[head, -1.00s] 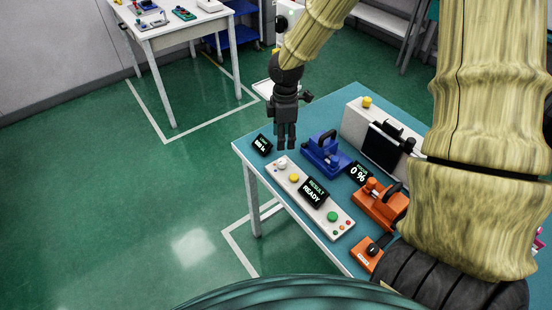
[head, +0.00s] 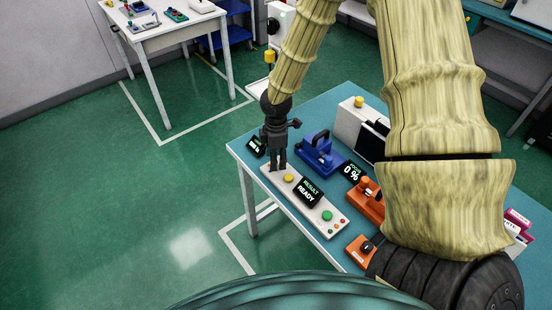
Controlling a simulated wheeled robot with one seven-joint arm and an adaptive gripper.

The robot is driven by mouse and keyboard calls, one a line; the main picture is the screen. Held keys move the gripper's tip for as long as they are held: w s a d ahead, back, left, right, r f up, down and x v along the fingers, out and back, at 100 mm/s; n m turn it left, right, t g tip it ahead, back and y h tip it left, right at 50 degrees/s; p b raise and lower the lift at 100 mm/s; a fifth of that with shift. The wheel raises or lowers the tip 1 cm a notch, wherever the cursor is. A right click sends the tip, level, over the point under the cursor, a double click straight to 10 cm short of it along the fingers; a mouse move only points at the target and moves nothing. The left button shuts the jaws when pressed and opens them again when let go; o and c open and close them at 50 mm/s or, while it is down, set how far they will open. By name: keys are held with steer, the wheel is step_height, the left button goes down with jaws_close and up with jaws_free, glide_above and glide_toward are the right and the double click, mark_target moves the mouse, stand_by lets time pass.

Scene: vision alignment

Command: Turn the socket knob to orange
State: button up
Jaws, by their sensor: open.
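My gripper (head: 278,169) points down at the far left end of the long pale control panel (head: 318,224), its fingertips at the spot where a small pale knob showed earlier. The fingers now hide that knob, so I cannot see its setting or whether I touch it. My gripper is open. A blue socket fixture (head: 313,165) with a dark handle stands behind the panel. An orange fixture (head: 363,197) is partly hidden by my arm. A smaller orange box (head: 355,250) with a black knob (head: 367,246) sits near the front right.
The panel bears a yellow button (head: 289,178), a "RESULT READY" display (head: 309,192) and a green button (head: 327,215). A "0 %" display (head: 352,171) stands by the blue fixture. A small dark display (head: 256,146) is left of my gripper. The teal table's left edge (head: 236,157) is close.

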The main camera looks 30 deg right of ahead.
steer(key=shift+f, duration=0.65)
steer(key=shift+c, duration=0.5)
steer(key=c, duration=1)
steer(key=shift+o, duration=0.2)
